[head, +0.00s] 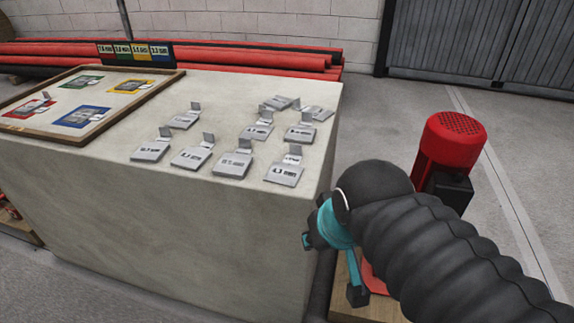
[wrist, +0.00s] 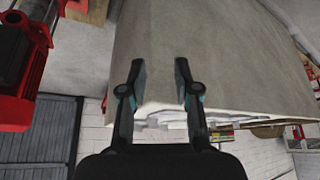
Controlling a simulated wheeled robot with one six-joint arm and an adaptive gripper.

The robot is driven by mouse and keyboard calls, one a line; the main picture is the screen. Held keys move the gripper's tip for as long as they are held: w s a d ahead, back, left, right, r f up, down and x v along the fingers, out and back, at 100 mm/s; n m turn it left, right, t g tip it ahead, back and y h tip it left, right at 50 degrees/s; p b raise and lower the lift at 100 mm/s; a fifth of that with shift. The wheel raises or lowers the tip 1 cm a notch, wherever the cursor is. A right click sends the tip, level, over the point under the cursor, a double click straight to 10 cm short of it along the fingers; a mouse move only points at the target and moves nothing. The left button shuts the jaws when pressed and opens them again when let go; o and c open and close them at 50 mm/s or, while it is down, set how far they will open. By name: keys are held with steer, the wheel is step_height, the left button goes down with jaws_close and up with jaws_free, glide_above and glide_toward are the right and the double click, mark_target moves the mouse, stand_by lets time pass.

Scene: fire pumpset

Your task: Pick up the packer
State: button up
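Several flat grey packers with upright tabs and printed labels lie on the pale block-like bench (head: 210,235), towards its right end. One packer (head: 284,175) lies near the front right corner, with another packer (head: 234,163) to its left. Two packers at the back overlap or touch (head: 281,103). The labels are too small to read surely. My gripper (head: 332,262) is beside the bench's right end, below its top, apart from the packers. In the wrist view my gripper (wrist: 160,68) is open and empty, its fingers spread before the bench side; packer edges (wrist: 190,118) show beyond.
A wooden-framed board (head: 150,90) with coloured squares lies at the left of the bench, with a label stand (head: 135,52) behind. Red pipes (head: 240,58) lie behind the bench. A red motor (head: 452,140) stands right of it, close to my arm. Floor beyond is clear.

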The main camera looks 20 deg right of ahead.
steer(key=shift+o, duration=0.3)
steer(key=w+d+r+m+g, duration=0.25)
steer(key=w+r+m, duration=0.55)
steer(key=w+m, duration=0.45)
steer(key=w+d+r+m+g, duration=0.1)
steer(key=w+r+m+g, duration=0.2)
steer(key=w+r+m, duration=0.75)
steer(key=m+b, duration=0.1)
steer(key=m, duration=0.1)
glide_above(295, 144)
steer(key=d, duration=0.1)
step_height(295, 144, down, 10)
steer(key=shift+w+f, duration=0.1)
steer(key=shift+a+f+b, duration=0.2)
steer(key=shift+a+f, duration=0.05)
steer(key=shift+f, duration=1.1)
steer(key=shift+a+f+b, duration=0.15)
steer(key=shift+a+f, duration=0.05)
steer(key=shift+f, duration=1.15)
jaws_close()
